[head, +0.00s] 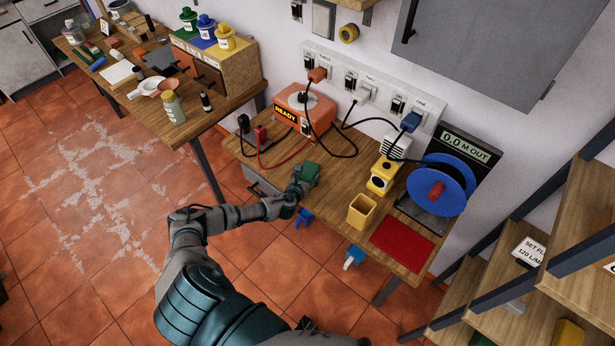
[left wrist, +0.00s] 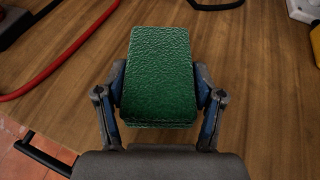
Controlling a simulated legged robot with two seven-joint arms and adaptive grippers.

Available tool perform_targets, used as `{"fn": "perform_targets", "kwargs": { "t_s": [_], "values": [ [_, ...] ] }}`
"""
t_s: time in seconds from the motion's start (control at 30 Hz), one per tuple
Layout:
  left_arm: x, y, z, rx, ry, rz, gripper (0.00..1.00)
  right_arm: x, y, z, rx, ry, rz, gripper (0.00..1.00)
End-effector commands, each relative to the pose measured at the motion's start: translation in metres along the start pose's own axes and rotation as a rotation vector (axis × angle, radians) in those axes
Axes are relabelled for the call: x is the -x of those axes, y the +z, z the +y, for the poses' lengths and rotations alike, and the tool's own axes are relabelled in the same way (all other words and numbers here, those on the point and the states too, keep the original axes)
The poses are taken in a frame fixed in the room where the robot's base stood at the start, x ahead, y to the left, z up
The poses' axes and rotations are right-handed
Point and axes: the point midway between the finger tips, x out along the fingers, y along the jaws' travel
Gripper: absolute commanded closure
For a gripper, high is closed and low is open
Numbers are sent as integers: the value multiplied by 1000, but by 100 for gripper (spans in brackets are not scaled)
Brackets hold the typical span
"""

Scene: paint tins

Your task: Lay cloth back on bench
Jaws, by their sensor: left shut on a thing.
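The green cloth (head: 308,172) is a thick, rough-textured folded pad. My left gripper (head: 297,188) is shut on it near the front left edge of the wooden bench (head: 335,205). In the left wrist view the cloth (left wrist: 160,75) sits between the two fingers (left wrist: 160,98), its far end sticking out beyond them over bare wood. I cannot tell whether its underside touches the bench. My right gripper is not in view.
An orange box (head: 306,110) with cables stands behind the cloth. A red cable (left wrist: 62,65) lies left of it. Bare wood lies between.

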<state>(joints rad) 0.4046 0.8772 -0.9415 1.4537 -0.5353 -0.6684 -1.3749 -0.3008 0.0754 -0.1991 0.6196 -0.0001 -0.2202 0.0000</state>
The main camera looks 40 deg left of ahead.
Motion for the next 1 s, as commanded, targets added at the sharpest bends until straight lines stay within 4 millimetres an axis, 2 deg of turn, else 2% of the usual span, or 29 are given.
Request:
{"fn": "perform_targets", "kwargs": {
  "t_s": [0.07,0.1,0.2,0.5,0.63,0.77,1.0],
  "values": [
    [1,-6,1,-3,1,10,67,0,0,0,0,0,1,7],
    [1,-7,1,-3,1,10,25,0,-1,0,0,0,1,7],
    [1,-6,0,-2,1,9,3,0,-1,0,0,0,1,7],
    [1,-2,-1,-2,0,3,3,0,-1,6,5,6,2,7],
    [8,-1,-1,-3,-1,2,3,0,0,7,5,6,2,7],
    [28,-2,0,-3,-2,4,3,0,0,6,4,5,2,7],
    [79,-4,2,-2,-3,7,3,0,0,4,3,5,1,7]
  ]
}}
